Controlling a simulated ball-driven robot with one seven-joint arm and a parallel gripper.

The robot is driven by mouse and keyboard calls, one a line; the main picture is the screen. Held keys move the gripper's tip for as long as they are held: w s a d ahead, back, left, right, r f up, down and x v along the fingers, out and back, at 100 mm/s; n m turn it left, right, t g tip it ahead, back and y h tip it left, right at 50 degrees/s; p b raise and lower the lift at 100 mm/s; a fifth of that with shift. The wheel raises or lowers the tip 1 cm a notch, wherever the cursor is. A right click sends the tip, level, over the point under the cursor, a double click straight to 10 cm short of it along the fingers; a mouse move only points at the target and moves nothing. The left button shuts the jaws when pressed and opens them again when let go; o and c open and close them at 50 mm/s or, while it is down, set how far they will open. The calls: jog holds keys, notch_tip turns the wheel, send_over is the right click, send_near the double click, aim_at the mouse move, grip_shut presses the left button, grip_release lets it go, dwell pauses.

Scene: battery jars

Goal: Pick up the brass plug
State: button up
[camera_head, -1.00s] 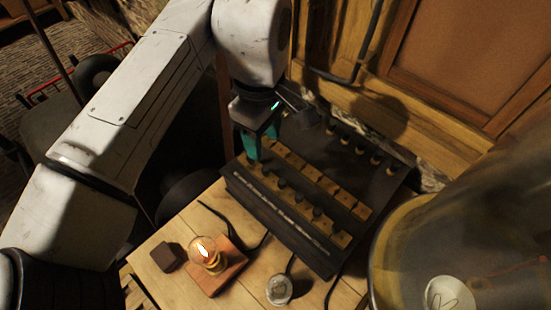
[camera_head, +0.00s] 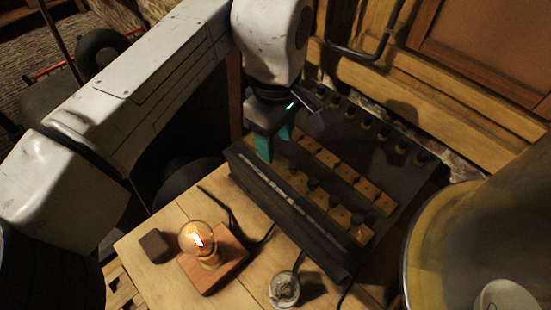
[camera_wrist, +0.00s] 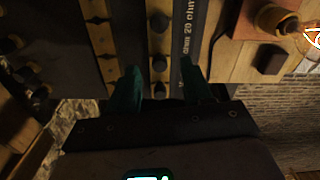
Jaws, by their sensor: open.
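A dark box (camera_head: 300,222) carries rows of brass blocks with dark-headed plugs (camera_head: 357,218) set along them. Which one is the brass plug I cannot tell. My gripper (camera_head: 276,144) is open, pointing down with teal fingers over the left end of the box. In the wrist view my gripper (camera_wrist: 160,88) spans a brass strip, and a dark plug head (camera_wrist: 159,91) shows between the fingers. Another plug (camera_wrist: 158,63) sits farther along the same strip. Nothing visible is held. Whether the fingers touch the plug is too dark to tell.
A lit bulb (camera_head: 197,238) on a wooden base (camera_head: 227,265), a small dark block (camera_head: 155,246) and a round glass piece (camera_head: 285,290) stand on the wooden table in front. A large glass jar (camera_head: 455,235) is at right. Wood panelling is behind.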

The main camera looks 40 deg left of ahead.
aim_at(275, 156)
jog(key=shift+f+b, duration=1.25)
jog(key=shift+f, duration=0.1)
jog(key=shift+c, duration=0.2)
grip_shut()
